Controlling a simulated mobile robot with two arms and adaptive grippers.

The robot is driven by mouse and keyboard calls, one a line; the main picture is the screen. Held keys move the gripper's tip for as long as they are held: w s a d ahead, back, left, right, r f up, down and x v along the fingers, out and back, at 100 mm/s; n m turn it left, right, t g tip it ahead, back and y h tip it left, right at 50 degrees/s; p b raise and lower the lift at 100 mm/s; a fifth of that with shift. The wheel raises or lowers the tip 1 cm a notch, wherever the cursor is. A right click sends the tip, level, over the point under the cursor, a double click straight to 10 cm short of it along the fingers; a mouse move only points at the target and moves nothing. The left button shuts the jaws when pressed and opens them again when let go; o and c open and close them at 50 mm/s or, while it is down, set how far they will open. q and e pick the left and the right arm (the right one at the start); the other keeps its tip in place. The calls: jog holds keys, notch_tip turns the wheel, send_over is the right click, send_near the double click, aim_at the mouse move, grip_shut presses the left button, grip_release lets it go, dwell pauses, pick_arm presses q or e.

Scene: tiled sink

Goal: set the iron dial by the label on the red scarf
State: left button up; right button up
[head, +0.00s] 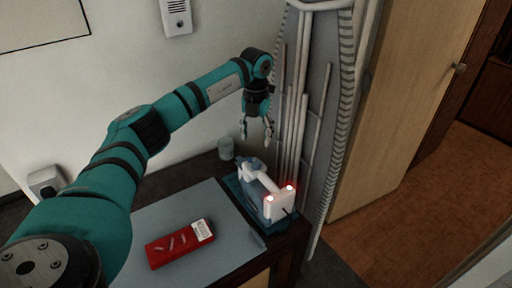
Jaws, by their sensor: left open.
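The red scarf (176,246) lies folded on the grey mat, with a small white label (202,231) at its right end. The label's print is too small to read. My right gripper does not show.
A grey mat (160,217) covers much of the dark table. A small greenish cup (226,148) stands behind the iron. A folded ironing board (316,100) leans upright close to the right of my left gripper. A wooden door (405,100) stands farther right.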

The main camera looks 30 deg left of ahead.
pick_arm(q)
jog(key=shift+r, duration=0.75)
notch_tip(320, 180, up, 5)
jog(key=n+p, duration=0.1)
jog(key=n, duration=1.1)
send_over(256, 162)
notch_tip(256, 162, down, 17)
jog(key=p, duration=0.3)
jog(key=shift+f, duration=0.1)
jog(key=c, duration=1.1)
jog(key=shift+c, duration=0.2)
